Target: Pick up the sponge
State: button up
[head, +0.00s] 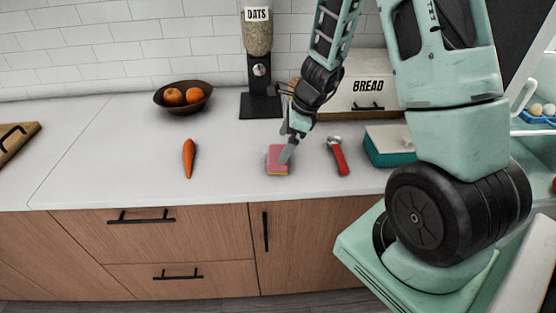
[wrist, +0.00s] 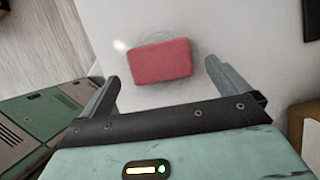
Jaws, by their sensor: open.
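The sponge (head: 276,158) is a small block with a pink-red top and a yellowish lower layer, lying flat on the white counter. In the head view my gripper (head: 290,146) is just above and at the right side of it, covering part of its right edge. In the wrist view the sponge (wrist: 160,61) shows as a red rectangle a little ahead of my open gripper (wrist: 158,80), between the lines of its two fingers. Nothing is held. I cannot tell whether a finger touches the sponge.
A red-handled tool (head: 338,156) lies right of the sponge, and a teal box (head: 388,147) with a pale lid is farther right. A carrot (head: 189,158) lies left. A fruit bowl (head: 183,97), oats dispenser (head: 258,65) and bread box (head: 356,81) stand behind. Counter around the sponge is clear.

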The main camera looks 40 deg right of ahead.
aim_at(278, 154)
jog(key=shift+x, duration=2.8)
jog(key=c, duration=0.8)
